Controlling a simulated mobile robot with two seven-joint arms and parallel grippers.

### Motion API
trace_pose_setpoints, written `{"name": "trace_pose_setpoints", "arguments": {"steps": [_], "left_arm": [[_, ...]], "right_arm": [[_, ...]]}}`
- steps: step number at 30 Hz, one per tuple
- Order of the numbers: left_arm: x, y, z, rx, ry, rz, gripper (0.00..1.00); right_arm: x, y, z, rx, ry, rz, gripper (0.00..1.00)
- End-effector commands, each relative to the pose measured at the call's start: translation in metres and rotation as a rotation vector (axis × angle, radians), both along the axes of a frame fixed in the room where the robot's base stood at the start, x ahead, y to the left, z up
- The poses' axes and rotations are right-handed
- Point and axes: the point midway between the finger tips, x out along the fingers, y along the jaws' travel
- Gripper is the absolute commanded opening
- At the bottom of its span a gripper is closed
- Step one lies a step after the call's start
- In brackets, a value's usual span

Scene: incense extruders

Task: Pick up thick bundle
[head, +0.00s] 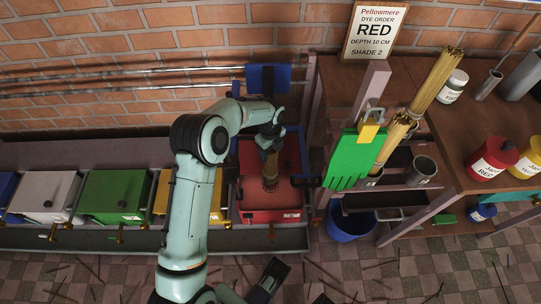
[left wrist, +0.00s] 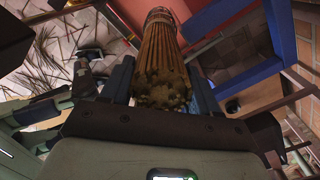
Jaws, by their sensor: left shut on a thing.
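My left gripper (head: 268,134) is over the open red vat (head: 287,205) and is shut on an incense bundle (head: 269,165). The bundle hangs roughly upright with its lower end in or just above the red vat; I cannot tell how deep. In the left wrist view, the bundle (left wrist: 162,75) sits between the fingers, its stick ends facing the camera and a band near its far end. Two other tan bundles stand at the right: a larger one (head: 437,76) and one (head: 394,138) beside a green glove. Part of my right arm shows at the bottom edge; its jaws are unclear.
White (head: 47,195), green (head: 112,195) and yellow (head: 205,210) lidded vats stand left of the red one. A sign (head: 374,32) reads RED, depth 10 cm, shade 2. A green glove (head: 352,160) hangs by the shelf. A blue bucket (head: 350,224) and loose sticks are on the floor.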

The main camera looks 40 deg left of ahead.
Motion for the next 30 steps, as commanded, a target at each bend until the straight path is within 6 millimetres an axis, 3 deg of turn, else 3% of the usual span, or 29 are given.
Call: {"name": "trace_pose_setpoints", "arguments": {"steps": [11, 19, 30], "left_arm": [[0.002, 0.0, 0.058, 0.001, -0.007, -0.001, 0.0], [0.001, 0.0, 0.118, 0.001, -0.007, -0.001, 0.0], [0.001, 0.0, 0.204, 0.001, -0.006, 0.0, 0.0]], "right_arm": [[-0.016, 0.008, 0.015, 0.021, 0.042, 0.018, 0.42], [-0.033, 0.015, 0.029, 0.042, 0.088, 0.037, 0.42], [-0.041, 0.016, 0.045, 0.048, 0.116, 0.044, 0.42]]}}
